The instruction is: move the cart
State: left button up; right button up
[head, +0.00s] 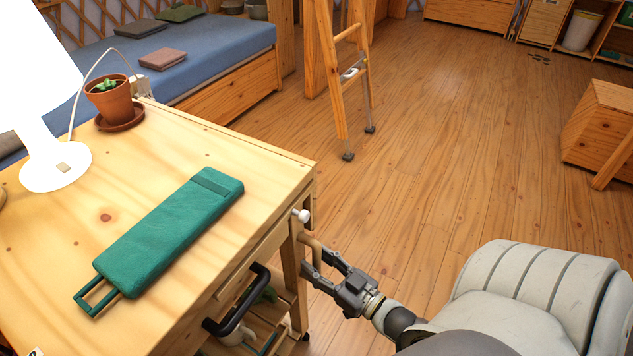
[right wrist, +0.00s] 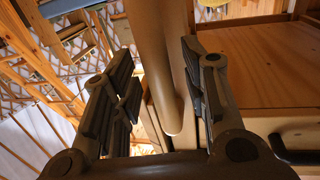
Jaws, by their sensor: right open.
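The cart (head: 200,165) is a light wooden trolley with a flat top, filling the left of the head view. A rounded wooden handle bar (head: 313,243) sticks out at its right end; it also shows in the right wrist view (right wrist: 158,60). My right gripper (head: 317,263) is open at this bar. In the right wrist view the bar lies between the two spread fingers, with visible room beside it. A black drawer handle (head: 238,308) is on the cart's front. My left gripper is not in view.
On the cart lie a green padded case (head: 168,232), a white lamp (head: 45,150) and a potted plant (head: 110,100). The plank floor (head: 450,140) to the right is clear up to a wooden box (head: 600,125).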

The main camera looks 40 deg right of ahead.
jog(key=s+d, duration=0.1)
jog(key=s, duration=1)
jog(key=shift+d, duration=0.35)
jog(key=shift+f, duration=0.1)
jog(key=w+a+f+m+g+h, duration=0.2)
jog(key=f+g, duration=0.5)
jog(key=f, duration=1.1)
jog(key=s+a+f+n+g, duration=0.2)
jog(key=s+a+f+g, duration=0.5)
jog(key=a+f+g, duration=0.3)
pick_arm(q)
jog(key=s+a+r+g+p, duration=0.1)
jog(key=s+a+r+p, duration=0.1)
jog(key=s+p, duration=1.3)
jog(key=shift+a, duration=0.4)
pick_arm(e)
jog(key=s+d, duration=0.1)
jog(key=s, duration=0.6)
jog(key=s+d+r, duration=0.1)
jog(key=s+d, duration=0.1)
jog(key=s, duration=0.6)
jog(key=shift+s+d+n+h, duration=0.3)
jog(key=shift+h, duration=0.1)
